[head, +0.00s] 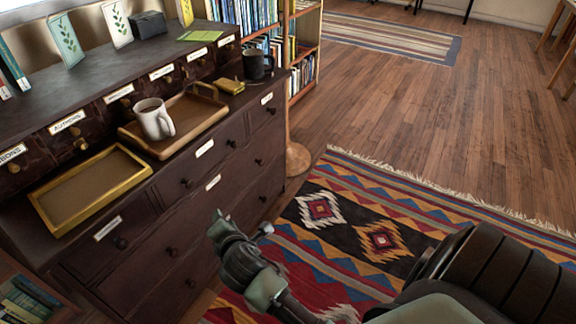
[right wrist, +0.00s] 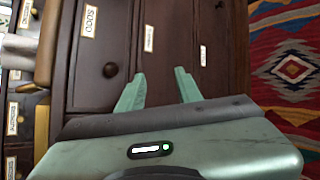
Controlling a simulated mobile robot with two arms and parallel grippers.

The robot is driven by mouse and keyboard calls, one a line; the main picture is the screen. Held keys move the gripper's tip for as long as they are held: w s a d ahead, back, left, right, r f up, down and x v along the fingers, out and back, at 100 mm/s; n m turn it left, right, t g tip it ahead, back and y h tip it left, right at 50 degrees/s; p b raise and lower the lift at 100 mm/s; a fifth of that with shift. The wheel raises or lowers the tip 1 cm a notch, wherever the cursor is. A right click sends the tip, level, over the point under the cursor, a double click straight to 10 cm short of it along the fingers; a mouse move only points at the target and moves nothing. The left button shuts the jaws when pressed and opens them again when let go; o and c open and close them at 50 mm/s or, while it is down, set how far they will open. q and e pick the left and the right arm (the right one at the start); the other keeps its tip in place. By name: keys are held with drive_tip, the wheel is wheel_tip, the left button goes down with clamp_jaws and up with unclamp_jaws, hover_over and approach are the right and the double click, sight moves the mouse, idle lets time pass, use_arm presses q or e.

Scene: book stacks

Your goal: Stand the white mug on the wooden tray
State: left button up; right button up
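The white mug (head: 152,119) stands upright on the left part of the wooden tray (head: 206,125), on the cabinet's lower ledge. My right gripper (head: 242,226) is open and empty, in front of the drawers, below and to the right of the tray and apart from the mug. In the right wrist view its two green fingers (right wrist: 159,88) are spread with only drawer fronts beyond them. My left gripper is not in view.
A shallow yellow-rimmed tray (head: 52,219) lies left of the wooden tray. A dark mug (head: 257,66) and a small yellow box (head: 229,86) stand to its right. The dark cabinet (head: 185,238) has protruding knobs. A patterned rug (head: 345,225) covers the floor beside it.

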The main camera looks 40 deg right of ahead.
drive_tip(key=s+f+m+g+y, duration=0.1)
drive_tip(key=s+f+m+g, duration=0.3)
drive_tip(key=s+f+m, duration=0.5)
drive_tip(key=s+f+m+g+y, duration=0.2)
drive_tip(key=s+f+m+g, duration=0.3)
drive_tip(key=s, duration=1.2)
wheel_tip(320, 180, down, 5)
drive_tip(key=m, duration=0.5)
drive_tip(key=shift+s, duration=0.4)
